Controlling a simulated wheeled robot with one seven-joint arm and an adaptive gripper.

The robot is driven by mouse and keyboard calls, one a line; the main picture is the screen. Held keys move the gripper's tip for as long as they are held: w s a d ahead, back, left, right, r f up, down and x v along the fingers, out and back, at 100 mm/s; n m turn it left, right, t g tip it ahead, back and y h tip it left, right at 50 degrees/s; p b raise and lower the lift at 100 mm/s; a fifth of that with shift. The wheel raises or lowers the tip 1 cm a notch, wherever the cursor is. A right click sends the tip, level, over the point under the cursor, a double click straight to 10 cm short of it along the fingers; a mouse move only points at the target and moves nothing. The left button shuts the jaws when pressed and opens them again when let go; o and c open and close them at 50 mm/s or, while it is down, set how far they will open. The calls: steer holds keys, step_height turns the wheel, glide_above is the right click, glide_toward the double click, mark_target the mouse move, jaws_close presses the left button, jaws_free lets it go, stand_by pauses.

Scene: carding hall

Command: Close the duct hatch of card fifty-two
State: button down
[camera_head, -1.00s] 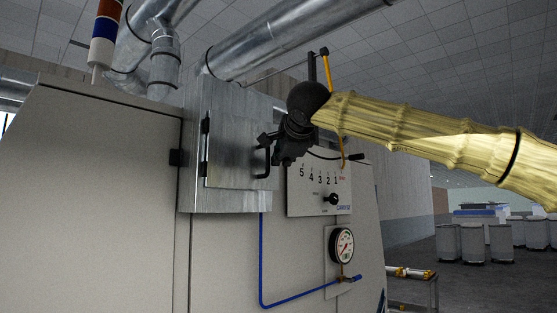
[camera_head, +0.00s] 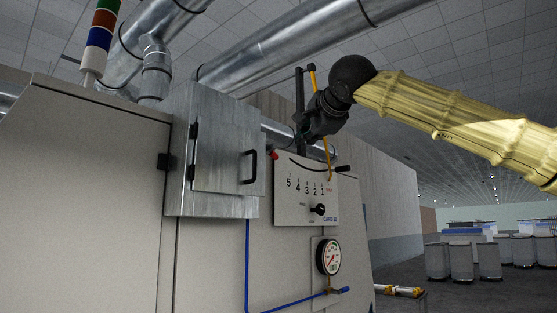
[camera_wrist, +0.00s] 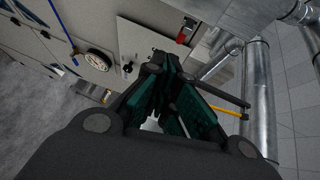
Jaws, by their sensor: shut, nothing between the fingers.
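The duct hatch (camera_head: 222,155) is a grey metal door on the front of a galvanized duct box (camera_head: 178,185), with hinges on its left and a black bar handle (camera_head: 249,167) on its right. The door lies against the box front; I cannot tell whether a thin gap is left. My gripper (camera_head: 301,127) is shut and empty, to the right of and above the handle, apart from it. In the wrist view its fingers (camera_wrist: 168,62) are together in front of the machine; the hatch is not seen there.
A panel marked 5 to 1 with a black knob (camera_head: 319,209) sits right of the hatch, with a gauge (camera_head: 329,257) and blue hose (camera_head: 248,265) below. A dark post with a yellow rod (camera_head: 321,105) stands by my gripper. Large ducts (camera_head: 290,55) run overhead; grey bins stand far right.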

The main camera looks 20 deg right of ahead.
step_height(320, 180, up, 12)
steer(key=s+a+n+t+y, duration=0.1)
steer(key=n+t+y, duration=0.2)
steer(key=n+y, duration=0.75)
steer(key=s+r+n+t+y, duration=0.15)
steer(key=n+y, duration=0.35)
steer(key=n, duration=1)
step_height(320, 180, down, 20)
steer(key=s+a+n+g+y+b, duration=0.1)
steer(key=n+g+y, duration=0.1)
steer(key=n+g, duration=1.55)
steer(key=w+a+n+t+p, duration=0.5)
steer(key=w+a+p, duration=0.2)
steer(key=w, duration=0.1)
steer(key=shift+w+a+r+t+p, duration=0.15)
steer(key=shift+w+a+t+p, duration=0.15)
steer(key=shift+a+t+p, duration=0.1)
